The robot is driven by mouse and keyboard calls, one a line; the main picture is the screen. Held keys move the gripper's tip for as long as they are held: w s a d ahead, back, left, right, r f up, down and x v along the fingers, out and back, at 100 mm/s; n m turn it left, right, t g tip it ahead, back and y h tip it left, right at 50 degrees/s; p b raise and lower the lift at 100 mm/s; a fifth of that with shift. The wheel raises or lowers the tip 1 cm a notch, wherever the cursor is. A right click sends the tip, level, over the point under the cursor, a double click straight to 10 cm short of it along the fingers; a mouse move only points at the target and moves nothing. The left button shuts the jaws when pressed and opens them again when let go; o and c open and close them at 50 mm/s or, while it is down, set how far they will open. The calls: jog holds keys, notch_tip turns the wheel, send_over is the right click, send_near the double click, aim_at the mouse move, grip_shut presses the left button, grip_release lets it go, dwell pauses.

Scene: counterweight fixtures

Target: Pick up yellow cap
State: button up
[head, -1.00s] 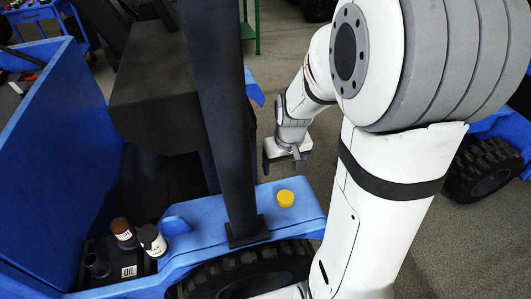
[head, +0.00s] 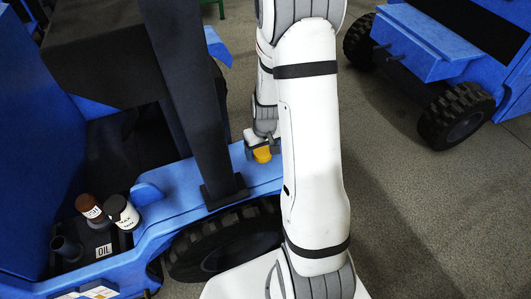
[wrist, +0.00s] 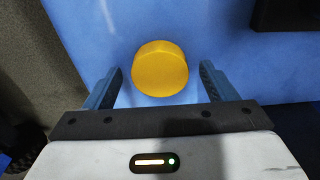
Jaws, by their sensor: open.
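The yellow cap (wrist: 160,70) is a short round disc on the blue fender (wrist: 115,30) of the vehicle. In the wrist view it sits between the two blue-grey fingers of my gripper (wrist: 158,84), with a gap on both sides. My gripper is open. In the head view the yellow cap (head: 262,155) shows just below my gripper (head: 260,147), which is partly hidden behind my arm.
A dark upright post (head: 190,100) stands on the fender left of the cap. A brown-capped bottle (head: 89,207) and a black-and-white bottle (head: 122,212) stand in a black tray further left, by an OIL label. Another blue vehicle (head: 430,45) stands at the upper right.

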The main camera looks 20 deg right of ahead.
jog(key=shift+f, duration=0.1)
jog(key=c, duration=1)
jog(key=shift+c, duration=0.2)
